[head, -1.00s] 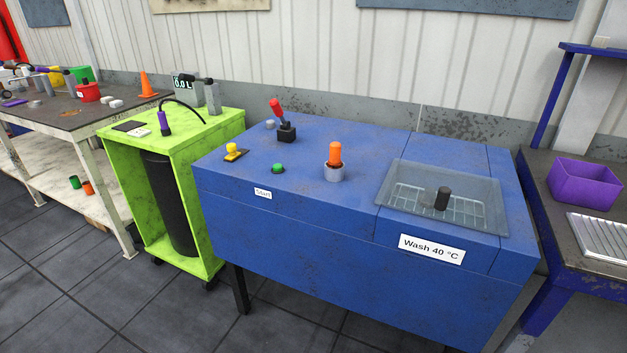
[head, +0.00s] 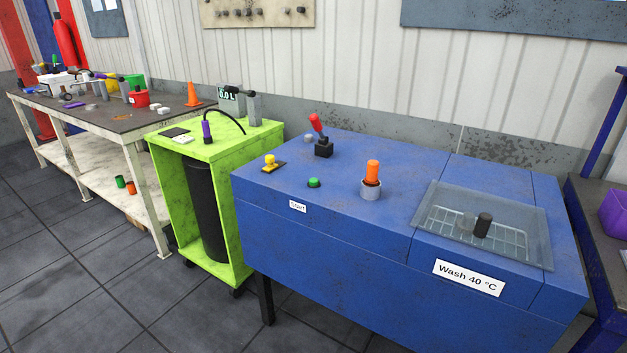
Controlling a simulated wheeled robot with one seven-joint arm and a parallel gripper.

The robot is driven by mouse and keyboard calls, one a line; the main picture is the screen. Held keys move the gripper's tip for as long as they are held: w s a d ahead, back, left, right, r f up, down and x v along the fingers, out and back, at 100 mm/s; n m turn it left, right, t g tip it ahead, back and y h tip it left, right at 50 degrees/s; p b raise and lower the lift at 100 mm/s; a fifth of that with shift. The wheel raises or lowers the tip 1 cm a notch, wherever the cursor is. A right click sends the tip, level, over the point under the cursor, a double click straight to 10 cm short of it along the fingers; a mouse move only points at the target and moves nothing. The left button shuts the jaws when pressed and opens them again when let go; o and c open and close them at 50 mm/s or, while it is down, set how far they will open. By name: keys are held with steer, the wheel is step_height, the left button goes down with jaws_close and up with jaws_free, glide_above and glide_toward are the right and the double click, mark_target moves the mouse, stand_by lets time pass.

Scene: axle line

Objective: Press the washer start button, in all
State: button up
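The blue washer (head: 330,235) stands in the middle and right of the head view. Its green start button (head: 314,183) is on the top surface, left of the middle. A white label reading "Start" (head: 297,206) is on the front face below the button. A label "Wash 40 °C" (head: 468,278) is on the front right. A transparent lid (head: 530,241) covers a wire basket with a dark cylinder (head: 482,225) and a grey piece (head: 465,222). My gripper is not in view.
Near the button are a yellow knob (head: 270,161), a red-handled lever (head: 318,126) and an orange cylinder in a grey cup (head: 371,193). A green cart (head: 262,130) stands left of the washer, with a workbench (head: 30,98) beyond. Floor (head: 110,285) at front left is clear.

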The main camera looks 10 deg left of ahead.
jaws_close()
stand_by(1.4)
